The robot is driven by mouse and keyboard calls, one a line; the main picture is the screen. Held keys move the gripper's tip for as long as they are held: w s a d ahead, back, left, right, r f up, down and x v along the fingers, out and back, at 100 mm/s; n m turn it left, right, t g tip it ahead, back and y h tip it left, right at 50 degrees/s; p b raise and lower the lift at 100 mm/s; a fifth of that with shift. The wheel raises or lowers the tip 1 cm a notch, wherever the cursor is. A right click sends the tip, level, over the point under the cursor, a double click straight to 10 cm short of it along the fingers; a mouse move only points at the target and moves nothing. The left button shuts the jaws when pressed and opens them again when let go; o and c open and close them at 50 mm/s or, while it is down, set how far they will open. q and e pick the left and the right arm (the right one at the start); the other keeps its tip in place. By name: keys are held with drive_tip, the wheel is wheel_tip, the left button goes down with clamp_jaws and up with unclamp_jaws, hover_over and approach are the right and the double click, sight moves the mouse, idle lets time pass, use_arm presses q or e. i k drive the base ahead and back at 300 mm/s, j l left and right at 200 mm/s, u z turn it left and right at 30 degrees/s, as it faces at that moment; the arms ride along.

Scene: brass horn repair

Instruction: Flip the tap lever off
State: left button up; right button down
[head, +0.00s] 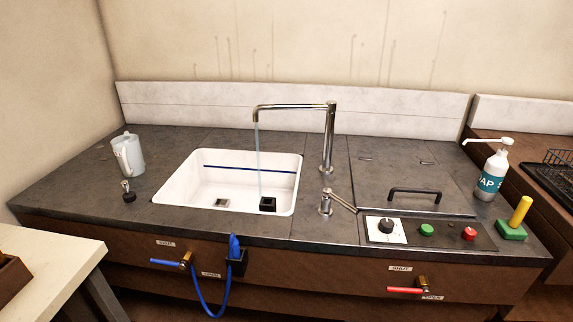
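The tall chrome tap (329,140) stands behind and right of the white sink (176,184). Its spout reaches left over the basin, and a thin stream of water (257,155) falls from it. A small metal lever (343,201) sits on a short post on the counter, right of the sink. It slants up and back to the left from its right end. Neither of my grippers shows in the head view.
A pale jug (128,155) stands left of the sink. At right are a lid with a black handle (414,191), a control panel (450,233) and a soap bottle (491,172). Blue (165,263) and red (404,290) valve levers project from the counter front.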

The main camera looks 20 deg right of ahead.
sight(327, 192)
drive_tip(key=l+z, duration=0.25)
drive_tip(key=l, duration=1.05)
drive_tip(key=i, duration=0.05)
